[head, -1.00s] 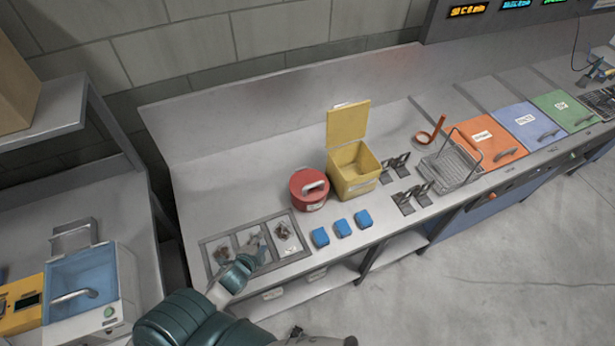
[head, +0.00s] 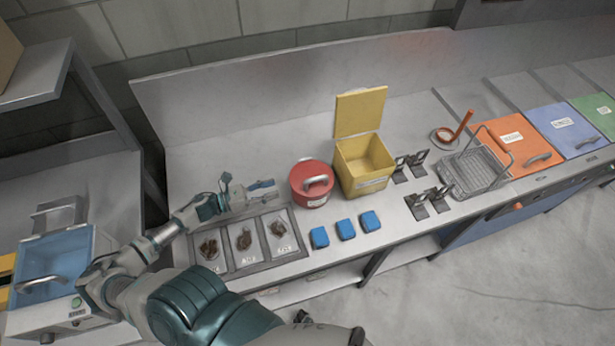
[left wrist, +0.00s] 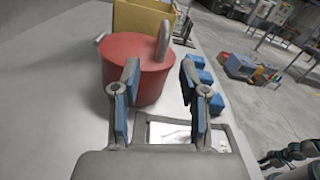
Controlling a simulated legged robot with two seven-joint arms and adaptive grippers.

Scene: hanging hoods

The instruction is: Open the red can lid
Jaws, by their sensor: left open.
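The red can (head: 311,190) stands upright on the steel counter, its lid (head: 312,172) on and a grey handle (head: 318,181) arched over the top. My left gripper (head: 268,189) is open and empty just left of the can, pointing at its side. In the left wrist view the red can (left wrist: 135,65) stands ahead, partly behind the left finger. The handle (left wrist: 162,35) rises at the can's right side, ahead of the open fingers (left wrist: 160,88).
An open yellow bin (head: 364,165) stands close right of the can. Blue blocks (head: 345,229) lie in front. A framed tray with dark pieces (head: 245,240) lies below my left gripper. A wire basket (head: 470,172) is farther right. The counter behind the can is clear.

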